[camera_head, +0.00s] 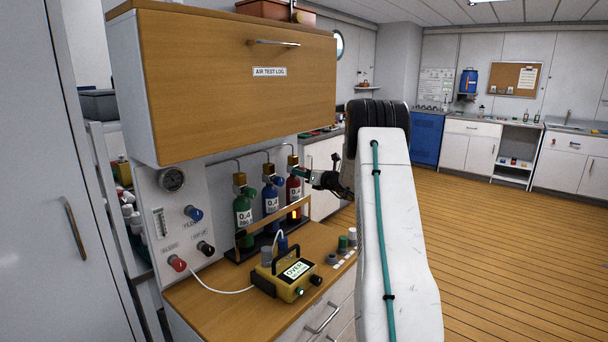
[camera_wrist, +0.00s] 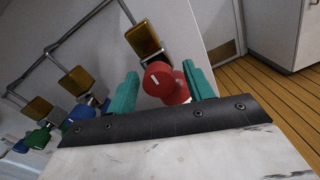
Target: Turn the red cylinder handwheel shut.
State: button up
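The red cylinder (camera_head: 293,190) stands at the right end of the cylinder row, under a brass valve block (camera_head: 292,160). In the wrist view its red handwheel (camera_wrist: 158,79) shows a small white mark and sits below the brass block (camera_wrist: 143,38). My gripper (camera_head: 303,174) is at the red cylinder's top. In the wrist view the teal fingers of my gripper (camera_wrist: 160,73) are spread, one on each side of the handwheel. A gap shows on the left finger's side; contact on the right cannot be told. The handwheel is mostly hidden in the head view.
A blue cylinder (camera_head: 270,200) and a green cylinder (camera_head: 243,212) stand to the left, behind a wooden rail. A yellow meter (camera_head: 286,279) reading "OVER" sits on the wooden counter (camera_head: 215,300). The cabinet marked "AIR TEST LOG" (camera_head: 230,95) overhangs the cylinders. Open floor lies right.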

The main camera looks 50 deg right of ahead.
jog(key=s, duration=0.7)
jog(key=shift+s+d, duration=0.15)
jog(key=shift+s, duration=0.25)
